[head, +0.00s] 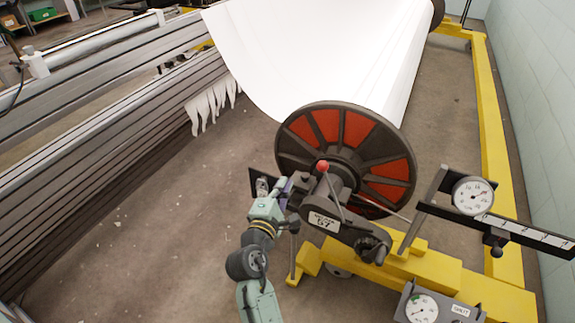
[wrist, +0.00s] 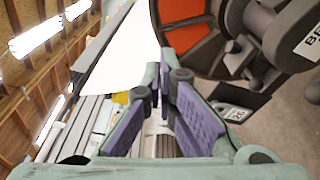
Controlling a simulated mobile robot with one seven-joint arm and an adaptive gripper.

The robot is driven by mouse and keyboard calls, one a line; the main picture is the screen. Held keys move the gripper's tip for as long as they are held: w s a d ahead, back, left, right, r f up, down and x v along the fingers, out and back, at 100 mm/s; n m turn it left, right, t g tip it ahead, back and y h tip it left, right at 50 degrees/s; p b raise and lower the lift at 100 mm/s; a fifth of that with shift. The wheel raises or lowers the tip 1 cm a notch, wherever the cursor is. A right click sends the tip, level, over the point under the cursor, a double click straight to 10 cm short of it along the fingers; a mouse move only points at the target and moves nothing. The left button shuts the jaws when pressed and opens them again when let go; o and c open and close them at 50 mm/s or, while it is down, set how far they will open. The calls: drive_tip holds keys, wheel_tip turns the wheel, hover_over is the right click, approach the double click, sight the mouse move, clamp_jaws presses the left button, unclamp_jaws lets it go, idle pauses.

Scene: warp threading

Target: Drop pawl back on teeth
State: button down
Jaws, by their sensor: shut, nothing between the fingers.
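The warp beam's end disc (head: 345,150), dark with red panels, stands at the middle of the head view. In front of it is a dark bracket with a label plate (head: 323,222) and a lever with a red ball knob (head: 323,166). A small dark toothed wheel (head: 374,246) sits at the bracket's lower right. I cannot make out the pawl or whether it touches the teeth. My gripper (head: 285,191) is beside the bracket's left side. In the wrist view my gripper (wrist: 165,78) is shut and empty, its purple-padded fingertips close together, left of the bracket and disc (wrist: 188,35).
A yellow frame (head: 430,272) runs under the beam and along the right wall. A dial gauge (head: 473,196) on a black scaled arm and a lower gauge box (head: 424,306) stand at the right. Slatted rails (head: 100,120) fill the left.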

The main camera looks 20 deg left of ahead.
drive_tip(key=shift+d+f+h, duration=0.3)
drive_tip(key=shift+d+f, duration=0.15)
drive_tip(key=shift+f, duration=0.15)
drive_tip(key=w+d+r+p, duration=0.1)
drive_tip(key=w+d+p, duration=0.1)
drive_tip(key=w, duration=0.7)
drive_tip(key=shift+d+p, duration=0.25)
drive_tip(key=shift+p, duration=0.55)
